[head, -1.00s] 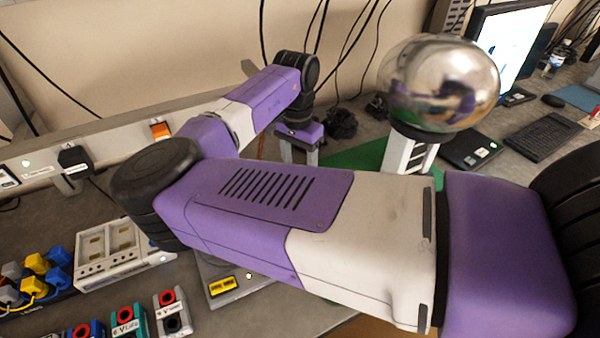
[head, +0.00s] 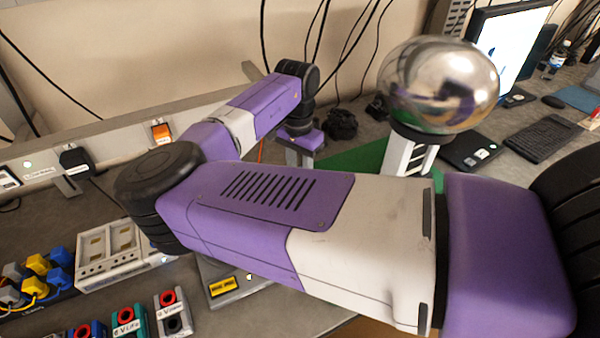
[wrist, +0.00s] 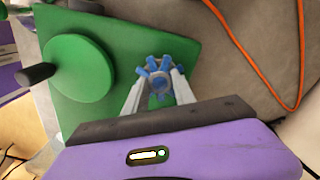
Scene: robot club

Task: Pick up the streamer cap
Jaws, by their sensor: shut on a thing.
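The streamer cap (wrist: 158,78), a small grey-blue piece with several blue prongs around its rim, is between the fingers of my gripper (wrist: 157,88) in the wrist view. The two pale fingers are shut on it, one on each side. Below it in the picture lies a green mat (wrist: 190,52); the gap between cap and mat is hard to judge. In the head view my gripper (head: 300,157) shows behind my own arm at the green mat's left end, and the cap is hidden there.
A green disc (wrist: 80,68) with a dark handle (wrist: 36,74) is left of the cap. An orange cable (wrist: 255,65) runs right of the mat. A shiny metal dome (head: 438,85) on a pale stand is to the right. A white socket box (head: 118,255) and coloured connectors (head: 130,322) are front left.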

